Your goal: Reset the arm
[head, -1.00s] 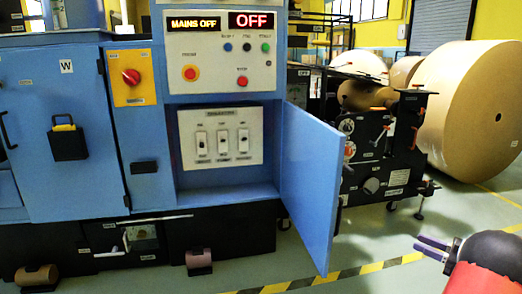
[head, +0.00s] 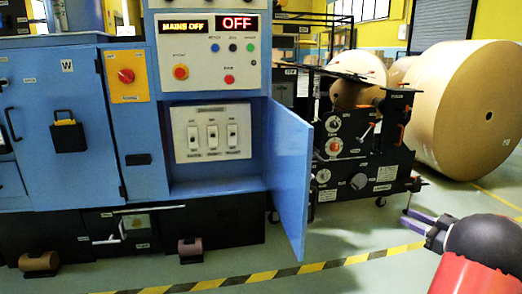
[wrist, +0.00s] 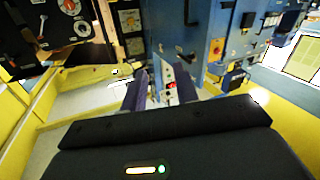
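My gripper (head: 408,215) is at the lower right of the head view, in front of my dark wrist and red arm link. It points left, over the floor. In the wrist view its two purple fingers (wrist: 160,75) stand apart with nothing between them. My gripper is open and empty, clear of the blue cabinet (head: 85,165) and its open door (head: 288,180).
The open door juts out left of my gripper. A black machine unit (head: 355,150) with dials stands behind, and a large kraft roll (head: 470,110) lies at the right. A yellow-black stripe (head: 300,269) crosses the clear floor. The display (head: 237,23) reads OFF.

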